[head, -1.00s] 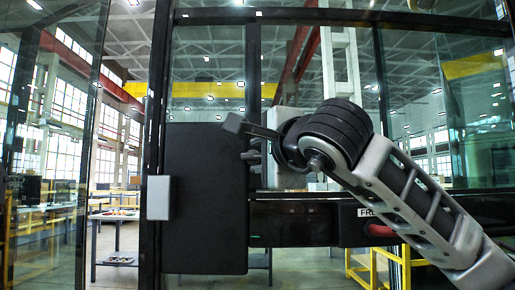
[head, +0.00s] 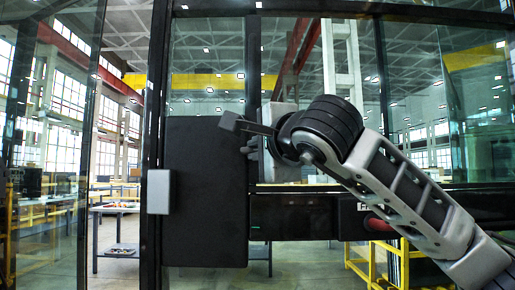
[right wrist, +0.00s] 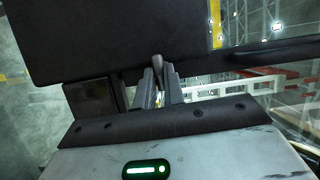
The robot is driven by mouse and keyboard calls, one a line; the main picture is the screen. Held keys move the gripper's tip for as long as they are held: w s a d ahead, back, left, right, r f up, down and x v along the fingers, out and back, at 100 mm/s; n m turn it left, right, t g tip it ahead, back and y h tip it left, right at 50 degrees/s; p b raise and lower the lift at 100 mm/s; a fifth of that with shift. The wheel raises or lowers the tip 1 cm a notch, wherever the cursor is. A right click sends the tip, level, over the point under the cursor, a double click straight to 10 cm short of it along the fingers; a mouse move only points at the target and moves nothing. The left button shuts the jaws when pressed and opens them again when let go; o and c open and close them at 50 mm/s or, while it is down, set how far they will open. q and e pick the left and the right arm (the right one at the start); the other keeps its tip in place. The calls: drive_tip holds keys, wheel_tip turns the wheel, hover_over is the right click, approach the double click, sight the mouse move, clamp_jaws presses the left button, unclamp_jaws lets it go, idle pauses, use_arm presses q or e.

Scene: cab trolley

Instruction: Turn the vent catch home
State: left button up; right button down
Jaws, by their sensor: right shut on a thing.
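The vent catch (right wrist: 157,66) is a small dark knob-ended lever at the edge of the black panel (right wrist: 110,35) in the right wrist view. My right gripper (right wrist: 160,88) is shut on it, with a finger on each side. In the head view my right gripper (head: 250,149) sits at the right edge of the black panel (head: 205,200), and the catch is too small and covered there to make out. My left gripper is not in view.
A grey box (head: 158,191) is fixed on the dark frame post left of the panel. Glass panes and dark bars surround the panel. A dark crossbar (head: 300,217) with a partly hidden label runs below my right arm. A table (head: 115,208) stands beyond the glass.

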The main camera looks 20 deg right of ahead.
use_arm(q)
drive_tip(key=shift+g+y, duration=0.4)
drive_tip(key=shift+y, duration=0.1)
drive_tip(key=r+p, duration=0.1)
drive_tip(key=p, duration=0.2)
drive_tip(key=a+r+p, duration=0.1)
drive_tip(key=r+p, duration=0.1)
drive_tip(key=p, duration=0.2)
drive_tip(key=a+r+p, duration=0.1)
drive_tip(key=p, duration=0.2)
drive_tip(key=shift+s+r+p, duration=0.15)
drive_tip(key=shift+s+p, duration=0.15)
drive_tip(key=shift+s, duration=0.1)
use_arm(e)
drive_tip(key=n+g+h, duration=0.1)
drive_tip(key=n, duration=0.3)
drive_tip(key=n+g+h, duration=0.2)
drive_tip(key=n, duration=0.2)
drive_tip(key=a+n+g+h, duration=0.1)
drive_tip(key=n+g+h, duration=0.1)
drive_tip(key=n, duration=0.3)
drive_tip(key=shift+w+r, duration=0.1)
drive_tip(key=shift+r, duration=0.3)
drive_tip(key=shift+h, duration=0.3)
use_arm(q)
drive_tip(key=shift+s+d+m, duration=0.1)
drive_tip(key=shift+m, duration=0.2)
use_arm(e)
drive_tip(key=c, duration=1.5)
unclamp_jaws()
